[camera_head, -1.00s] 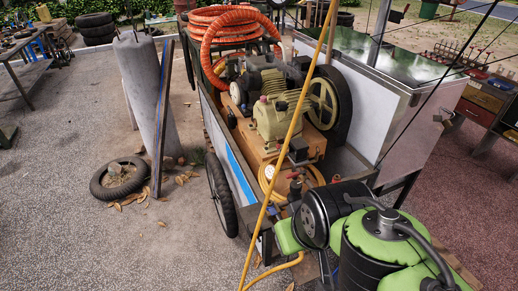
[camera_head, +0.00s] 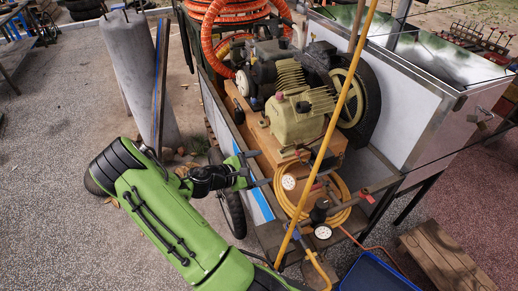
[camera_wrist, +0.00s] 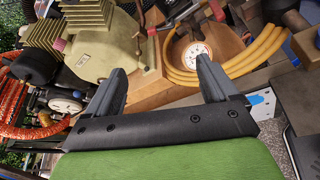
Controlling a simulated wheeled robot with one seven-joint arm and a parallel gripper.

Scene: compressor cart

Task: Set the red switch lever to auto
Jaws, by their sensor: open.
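My gripper (camera_head: 257,169) is open and empty at the left side of the cart, its two fingers spread and pointing right toward the compressor's fittings. In the wrist view the gripper (camera_wrist: 160,72) has a wooden block and a white-faced gauge (camera_wrist: 196,52) beyond its fingers. A small red handle (camera_head: 316,187) shows among the pipe fittings right of the gauge (camera_head: 289,182) in the head view. A red curved handle (camera_wrist: 217,10) shows at the top of the wrist view. I cannot tell which red part is the switch lever, nor its setting. No red part is between the fingers.
The compressor (camera_head: 300,116) sits on a wooden base behind the gripper. A yellow hose (camera_head: 345,205) coils around the fittings. A slanting yellow pole (camera_head: 330,130) crosses in front. A second gauge (camera_head: 323,232) and a blue tray (camera_head: 376,274) are at the front.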

